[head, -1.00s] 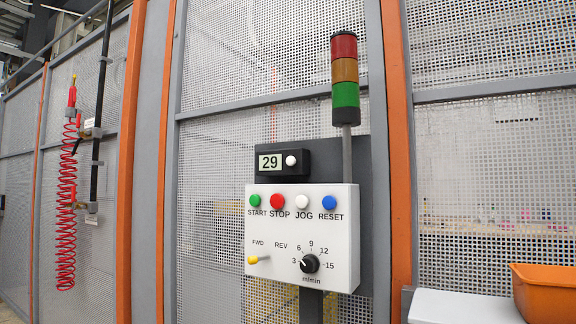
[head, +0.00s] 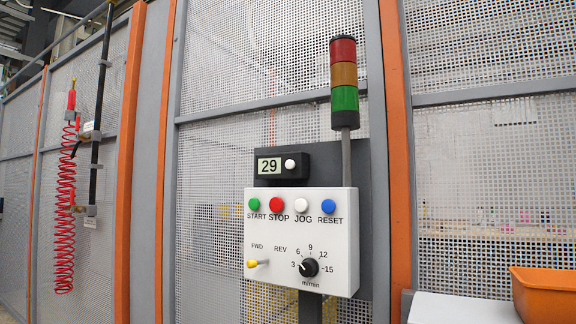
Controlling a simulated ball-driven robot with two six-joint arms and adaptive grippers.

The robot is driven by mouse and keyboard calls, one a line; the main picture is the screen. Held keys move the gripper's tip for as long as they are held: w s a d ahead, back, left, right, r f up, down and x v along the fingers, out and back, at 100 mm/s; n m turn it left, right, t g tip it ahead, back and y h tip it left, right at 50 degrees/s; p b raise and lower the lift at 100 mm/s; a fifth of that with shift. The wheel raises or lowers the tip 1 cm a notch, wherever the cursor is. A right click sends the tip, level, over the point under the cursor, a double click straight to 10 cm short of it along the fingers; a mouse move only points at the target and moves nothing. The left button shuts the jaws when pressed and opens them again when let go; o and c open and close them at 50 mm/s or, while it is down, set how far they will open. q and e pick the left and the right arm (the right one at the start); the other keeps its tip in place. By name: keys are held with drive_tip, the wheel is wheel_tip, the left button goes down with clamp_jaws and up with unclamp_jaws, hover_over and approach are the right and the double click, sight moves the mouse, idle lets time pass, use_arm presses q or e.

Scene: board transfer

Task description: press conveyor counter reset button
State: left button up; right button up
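The panel carries a green START button (head: 254,205), a red STOP button (head: 276,204), a white JOG button (head: 301,206) and a blue RESET button (head: 327,206). Below them are a yellow-tipped FWD/REV lever (head: 254,264) and a black speed knob (head: 309,267). Neither of my grippers shows in the head view.
A red, amber and green signal tower (head: 344,84) rises above the panel. Mesh fencing with orange posts (head: 398,150) stands behind. A red coiled hose (head: 66,210) hangs at left. An orange bin (head: 545,294) sits on a white surface (head: 462,308) at lower right.

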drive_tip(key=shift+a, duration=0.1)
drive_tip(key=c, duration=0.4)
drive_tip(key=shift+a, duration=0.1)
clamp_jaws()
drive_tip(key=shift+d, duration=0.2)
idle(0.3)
